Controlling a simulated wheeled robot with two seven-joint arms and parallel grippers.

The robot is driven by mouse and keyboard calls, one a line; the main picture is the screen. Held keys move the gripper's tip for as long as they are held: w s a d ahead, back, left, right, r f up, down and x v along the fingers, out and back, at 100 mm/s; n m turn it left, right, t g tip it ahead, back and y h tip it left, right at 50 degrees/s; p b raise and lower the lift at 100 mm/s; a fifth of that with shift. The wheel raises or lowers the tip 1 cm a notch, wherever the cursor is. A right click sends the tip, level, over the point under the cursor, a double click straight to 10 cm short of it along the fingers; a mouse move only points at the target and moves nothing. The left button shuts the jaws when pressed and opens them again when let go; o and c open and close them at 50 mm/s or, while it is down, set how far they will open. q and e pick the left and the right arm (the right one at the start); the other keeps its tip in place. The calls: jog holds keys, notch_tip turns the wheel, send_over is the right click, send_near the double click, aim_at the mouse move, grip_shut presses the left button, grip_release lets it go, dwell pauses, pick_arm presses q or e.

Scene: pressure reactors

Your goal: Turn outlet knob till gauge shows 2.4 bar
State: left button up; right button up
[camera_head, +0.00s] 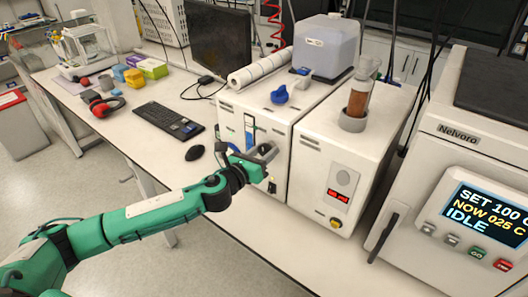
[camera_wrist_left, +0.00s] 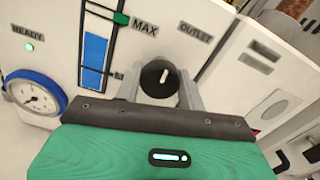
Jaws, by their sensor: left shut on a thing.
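The black round outlet knob (camera_wrist_left: 158,78) with a white pointer mark sits on the white front panel, below and left of the OUTLET label (camera_wrist_left: 195,33) in the left wrist view. My left gripper (camera_wrist_left: 160,84) is shut on this knob, one finger on each side. The white mark points nearly straight up, leaning slightly right. The gauge (camera_wrist_left: 33,97), a white dial with a blue rim, is at the left; its numbers are too small to read. In the head view my left gripper (camera_head: 266,156) is at the panel and hides the knob. My right gripper is not in view.
A blue level column (camera_wrist_left: 95,55) with a green MAX marker and a lit green READY light (camera_wrist_left: 29,47) are on the panel. A keyboard (camera_head: 168,120) and mouse (camera_head: 195,153) lie left.

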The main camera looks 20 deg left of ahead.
pick_arm(q)
jog(key=n, duration=0.3)
jog(key=shift+n, duration=0.4)
jog(key=n, duration=0.4)
jog(key=shift+n+p, duration=0.3)
jog(key=shift+p, duration=0.05)
jog(key=n, duration=0.4)
jog(key=shift+n+p, duration=0.3)
jog(key=shift+p, duration=0.05)
jog(key=n+p, duration=0.1)
jog(key=n, duration=0.3)
jog(key=shift+r, duration=0.1)
jog(key=n+p, duration=0.1)
jog(key=n, duration=0.4)
jog(key=n+p, duration=0.1)
jog(key=n, duration=0.3)
jog(key=shift+n+p, duration=0.3)
jog(key=n+p, duration=0.1)
jog(key=n, duration=0.3)
jog(key=shift+n+p, duration=0.6)
jog(key=shift+n, duration=1.2)
